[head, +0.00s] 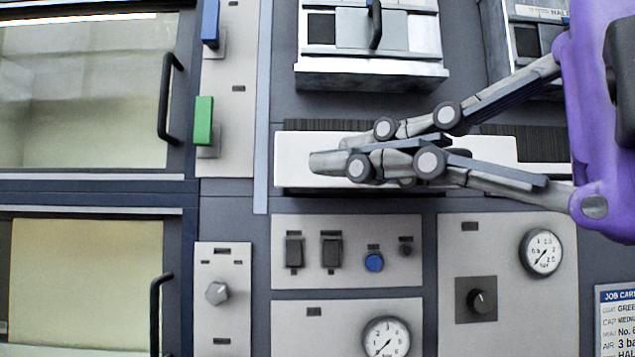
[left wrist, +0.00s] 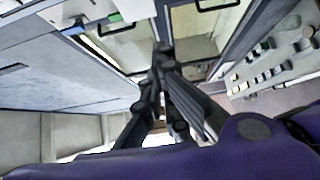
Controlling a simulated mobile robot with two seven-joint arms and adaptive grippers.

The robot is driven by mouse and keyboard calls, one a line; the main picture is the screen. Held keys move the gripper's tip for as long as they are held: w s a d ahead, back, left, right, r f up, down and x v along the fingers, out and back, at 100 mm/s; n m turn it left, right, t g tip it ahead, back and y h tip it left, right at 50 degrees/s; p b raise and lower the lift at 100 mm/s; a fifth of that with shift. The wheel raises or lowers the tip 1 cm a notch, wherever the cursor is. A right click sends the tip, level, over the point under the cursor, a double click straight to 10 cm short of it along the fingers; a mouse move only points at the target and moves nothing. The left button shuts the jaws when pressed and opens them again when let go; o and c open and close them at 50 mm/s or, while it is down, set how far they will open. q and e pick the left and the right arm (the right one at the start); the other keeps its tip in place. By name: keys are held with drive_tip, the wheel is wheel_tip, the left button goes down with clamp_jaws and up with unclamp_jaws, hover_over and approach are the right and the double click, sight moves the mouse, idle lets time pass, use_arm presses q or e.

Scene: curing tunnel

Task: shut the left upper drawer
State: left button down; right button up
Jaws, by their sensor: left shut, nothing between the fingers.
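A grey metal drawer front with a black handle (head: 376,25) is at the top centre of the head view; I take this drawer (head: 418,32) to be the left upper one. It seems to stand out from the dark panel, but how far I cannot tell. My left gripper (head: 325,161) is shut and empty, its fingers pointing left. In the picture it lies below the drawer, across a white panel, with no visible contact with the drawer. The gripper also shows in the left wrist view (left wrist: 163,55). My right gripper is not in view.
A second similar unit (head: 527,40) is partly cut off at top right. Two glazed doors with black handles (head: 168,97) are on the left, beside a blue and a green lever (head: 204,120). Below are switches, a blue button (head: 374,262) and gauges (head: 541,253).

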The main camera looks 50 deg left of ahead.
sight(284, 174)
use_arm(q)
drive_tip(key=a, duration=0.4)
drive_tip(key=a+p, duration=0.1)
drive_tip(key=a, duration=0.3)
drive_tip(key=w+a, duration=0.1)
drive_tip(key=a, duration=0.3)
drive_tip(key=shift+w, duration=0.1)
drive_tip(key=shift+w+a, duration=0.3)
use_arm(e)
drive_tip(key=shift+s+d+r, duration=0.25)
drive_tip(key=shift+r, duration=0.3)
use_arm(q)
drive_tip(key=shift+w, duration=0.1)
